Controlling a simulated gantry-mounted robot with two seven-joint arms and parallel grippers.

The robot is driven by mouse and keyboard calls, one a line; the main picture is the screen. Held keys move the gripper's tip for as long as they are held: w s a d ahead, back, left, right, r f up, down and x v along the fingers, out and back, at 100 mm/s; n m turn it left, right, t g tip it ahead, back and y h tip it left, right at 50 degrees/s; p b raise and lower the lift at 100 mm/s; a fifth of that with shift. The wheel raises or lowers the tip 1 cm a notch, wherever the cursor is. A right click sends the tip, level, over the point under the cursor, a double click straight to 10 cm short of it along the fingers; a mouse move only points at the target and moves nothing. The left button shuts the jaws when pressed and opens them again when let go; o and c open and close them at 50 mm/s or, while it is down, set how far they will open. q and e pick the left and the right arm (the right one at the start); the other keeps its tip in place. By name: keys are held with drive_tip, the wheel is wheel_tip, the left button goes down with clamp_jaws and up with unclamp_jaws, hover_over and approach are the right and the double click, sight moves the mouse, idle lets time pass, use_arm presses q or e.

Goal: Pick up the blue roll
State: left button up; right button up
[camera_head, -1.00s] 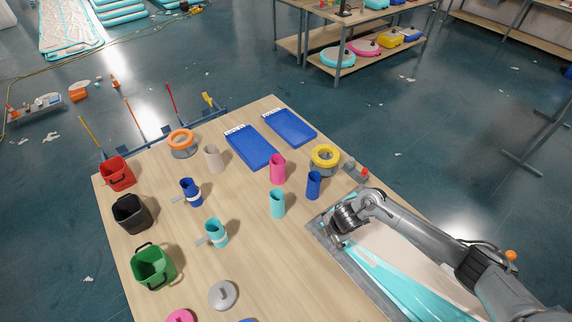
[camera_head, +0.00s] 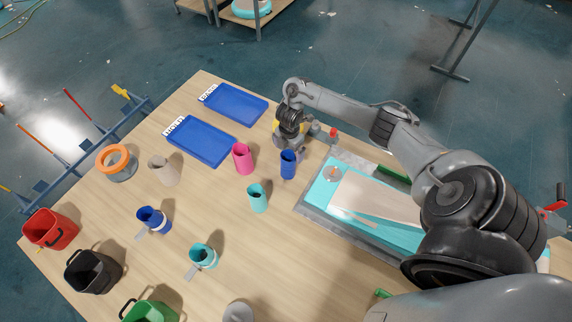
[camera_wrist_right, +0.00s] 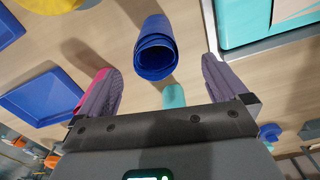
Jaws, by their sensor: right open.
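The blue roll (camera_head: 288,165) stands upright on the wooden table, right of the pink roll (camera_head: 242,158) and behind the teal roll (camera_head: 257,199). My right gripper (camera_head: 290,143) is just behind and above the blue roll, partly hiding the yellow-topped ring behind it. In the right wrist view, the gripper (camera_wrist_right: 157,66) is open, with the blue roll (camera_wrist_right: 156,48) between and beyond its purple-grey fingers. I cannot tell whether they touch it. Another blue roll with a white band (camera_head: 152,217) stands further left. My left gripper is not in view.
Two blue trays (camera_head: 201,141) lie toward the back. A teal and cream sheet (camera_head: 370,200) in a grey frame is on the right. Red, black and green bins (camera_head: 92,272) line the left edge. An orange ring (camera_head: 116,160) and a beige roll (camera_head: 165,171) stand left.

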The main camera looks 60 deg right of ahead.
sight(288, 164)
drive_tip(key=shift+w+d+f, duration=0.1)
drive_tip(key=shift+w+f, duration=0.05)
drive_tip(key=shift+f, duration=1.5)
drive_tip(key=shift+w+d+f, duration=0.1)
drive_tip(key=shift+f, duration=1.5)
drive_tip(key=shift+c, duration=0.2)
drive_tip(key=c, duration=1.2)
drive_tip(key=shift+r, duration=0.1)
drive_tip(key=shift+c, duration=0.2)
